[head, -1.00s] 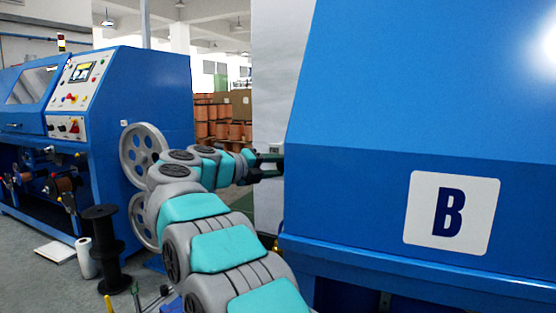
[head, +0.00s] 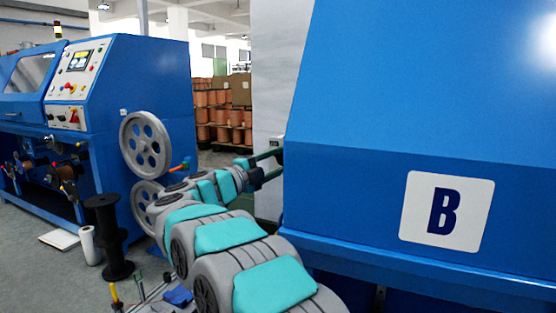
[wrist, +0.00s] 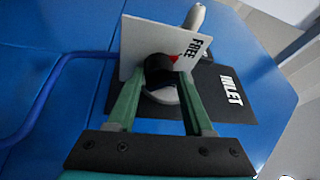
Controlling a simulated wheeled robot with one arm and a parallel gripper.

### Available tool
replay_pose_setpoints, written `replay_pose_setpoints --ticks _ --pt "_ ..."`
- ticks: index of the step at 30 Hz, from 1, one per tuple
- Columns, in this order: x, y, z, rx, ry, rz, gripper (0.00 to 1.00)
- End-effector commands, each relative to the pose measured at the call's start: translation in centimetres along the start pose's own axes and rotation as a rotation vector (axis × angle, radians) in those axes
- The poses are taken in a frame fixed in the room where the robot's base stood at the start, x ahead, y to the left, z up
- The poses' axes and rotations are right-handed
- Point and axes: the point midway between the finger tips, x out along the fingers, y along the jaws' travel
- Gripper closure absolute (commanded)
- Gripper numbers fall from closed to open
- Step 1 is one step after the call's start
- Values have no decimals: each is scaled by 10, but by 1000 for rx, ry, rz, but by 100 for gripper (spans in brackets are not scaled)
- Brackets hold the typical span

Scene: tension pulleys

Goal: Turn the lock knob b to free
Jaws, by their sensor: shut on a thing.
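In the wrist view, my gripper (wrist: 160,82) has its two green fingers closed on the sides of a dark round knob, lock knob b (wrist: 157,67). The knob sits in front of a white plate (wrist: 133,42) marked "FREE", with a small red mark beside the knob. The fingers hide part of the knob, and I cannot tell which way it points. In the head view, my gripper (head: 268,160) reaches the left side of blue machine B (head: 335,200). The machine's edge hides its fingertips, and the knob is out of sight there.
In the head view, another blue machine with grey spoked wheels (head: 146,145) and a black spool (head: 108,235) stand left.

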Motion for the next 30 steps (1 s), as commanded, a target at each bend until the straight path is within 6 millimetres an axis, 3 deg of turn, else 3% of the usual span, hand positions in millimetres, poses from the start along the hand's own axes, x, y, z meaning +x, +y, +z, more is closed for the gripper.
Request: replay_pose_setpoints --ticks 16,17,23,30 --pt "-2 6 4 -31 -9 -4 100" --pt "-2 6 4 -31 -9 -4 46" --pt "-1 5 3 -28 -7 -5 24" --pt "-1 3 2 -26 -5 -7 24"
